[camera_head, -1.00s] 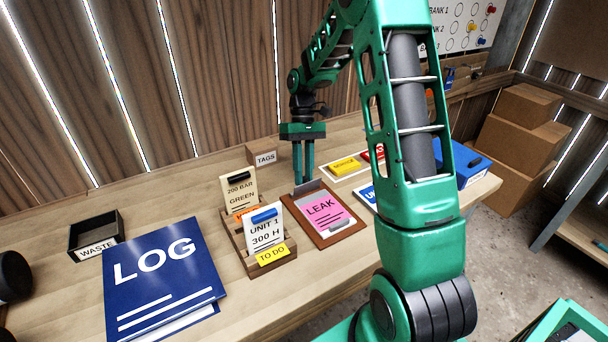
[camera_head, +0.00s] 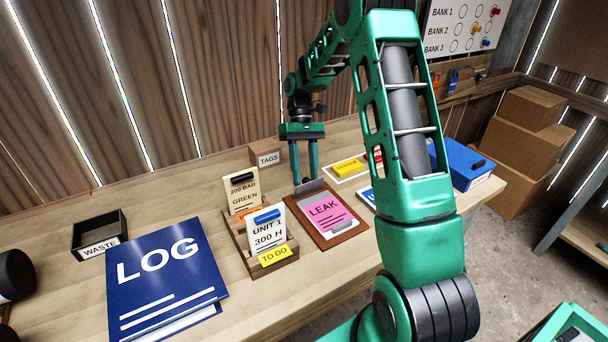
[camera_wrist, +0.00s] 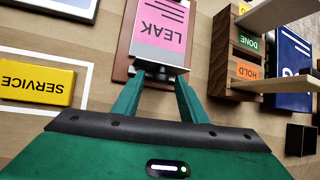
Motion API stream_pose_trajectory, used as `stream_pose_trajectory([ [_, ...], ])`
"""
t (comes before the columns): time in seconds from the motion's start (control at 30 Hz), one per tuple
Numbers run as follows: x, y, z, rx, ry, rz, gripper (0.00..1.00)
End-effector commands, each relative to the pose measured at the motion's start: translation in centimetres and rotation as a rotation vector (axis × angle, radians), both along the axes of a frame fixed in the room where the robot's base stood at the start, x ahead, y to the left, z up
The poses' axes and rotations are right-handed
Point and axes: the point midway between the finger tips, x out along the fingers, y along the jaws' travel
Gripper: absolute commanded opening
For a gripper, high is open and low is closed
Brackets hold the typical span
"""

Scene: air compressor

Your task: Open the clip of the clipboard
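The brown clipboard (camera_head: 352,236) lies on the workbench with a pink LEAK sheet (camera_head: 325,212) on it. Its grey metal clip (camera_head: 309,187) is at the far edge, and a grey strip lies across the sheet's near end. My gripper (camera_head: 306,182) points down over the clip end, fingers apart. In the wrist view, the clip (camera_wrist: 160,67) shows just beyond the two fingertips of my gripper (camera_wrist: 159,77). I cannot tell whether the fingers touch the clip. The clip appears down on the board.
A wooden card rack (camera_head: 232,237) stands close left of the clipboard. The blue LOG binder (camera_head: 165,270) and WASTE bin (camera_head: 99,235) lie farther left.

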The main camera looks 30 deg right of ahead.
Motion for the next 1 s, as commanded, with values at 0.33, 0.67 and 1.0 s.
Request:
stream_pose_trajectory([
  [0.33,0.3,-0.1,0.5,0.002,0.003,0.002,0.38],
  [0.67,3.4,-1.4,5.0,0.001,0.000,-0.001,0.38],
  [1.0,5.6,-2.2,8.4,0.001,0.003,0.000,0.38],
])
